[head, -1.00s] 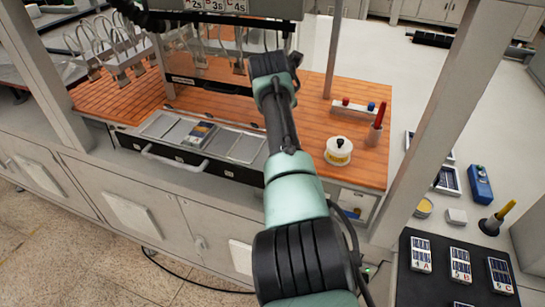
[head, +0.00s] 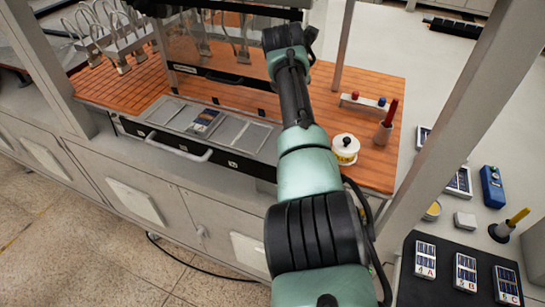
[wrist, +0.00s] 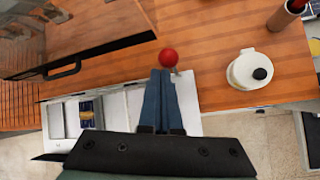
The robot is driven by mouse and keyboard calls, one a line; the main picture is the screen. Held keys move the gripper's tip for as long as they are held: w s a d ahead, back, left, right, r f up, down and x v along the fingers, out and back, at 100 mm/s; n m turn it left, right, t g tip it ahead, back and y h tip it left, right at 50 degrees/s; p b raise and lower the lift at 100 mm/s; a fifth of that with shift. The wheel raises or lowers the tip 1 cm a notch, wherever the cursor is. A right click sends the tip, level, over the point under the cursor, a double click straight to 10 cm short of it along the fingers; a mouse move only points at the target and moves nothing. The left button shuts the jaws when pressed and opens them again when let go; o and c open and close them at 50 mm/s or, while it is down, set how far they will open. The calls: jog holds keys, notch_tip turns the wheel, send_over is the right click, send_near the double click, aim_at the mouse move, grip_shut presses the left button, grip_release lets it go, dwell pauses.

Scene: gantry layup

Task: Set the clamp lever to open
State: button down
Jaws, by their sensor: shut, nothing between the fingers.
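A red ball knob (wrist: 168,57), which looks like the end of the clamp lever, stands over the orange slatted worktop in the wrist view. Its shaft is not clearly visible, so I cannot tell how the lever is set. My gripper (wrist: 163,72) has its blue fingers shut together and empty. The fingertips are just below the knob in the picture; I cannot tell whether they touch it. In the head view my arm hides the gripper and the knob.
A pulled-out drawer (head: 268,132) holding flat panels is at the worktop's front; it also shows in the wrist view (wrist: 190,105). A white pot (head: 345,149) with a black knob stands right of my arm. A dark-framed hood (wrist: 80,30) is at the upper left.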

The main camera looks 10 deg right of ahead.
dwell(0.4)
jog(key=b+v, duration=0.5)
jog(key=v, duration=0.7)
jog(key=s+a+r+m+t+y+b, duration=0.1)
jog(key=s+a+r+m+t+y, duration=0.15)
jog(key=a+r+m+t, duration=0.85)
jog(key=s+a+r+m+t, duration=0.1)
jog(key=s+r+m+t, duration=0.2)
jog(key=s, duration=0.4)
jog(key=s+r+m+t+b, duration=0.1)
jog(key=s+r+m+t, duration=0.2)
jog(key=s+r+m, duration=0.3)
jog(key=s+a+r+m+t, duration=0.1)
jog(key=s+r+m+t, duration=0.2)
jog(key=s, duration=0.7)
notch_tip(320, 180, up, 2)
jog(key=m, duration=0.2)
jog(key=shift+s+a+m+b, duration=0.2)
jog(key=shift+a+m+b, duration=0.1)
jog(key=shift+b, duration=0.1)
jog(key=shift+y, duration=0.25)
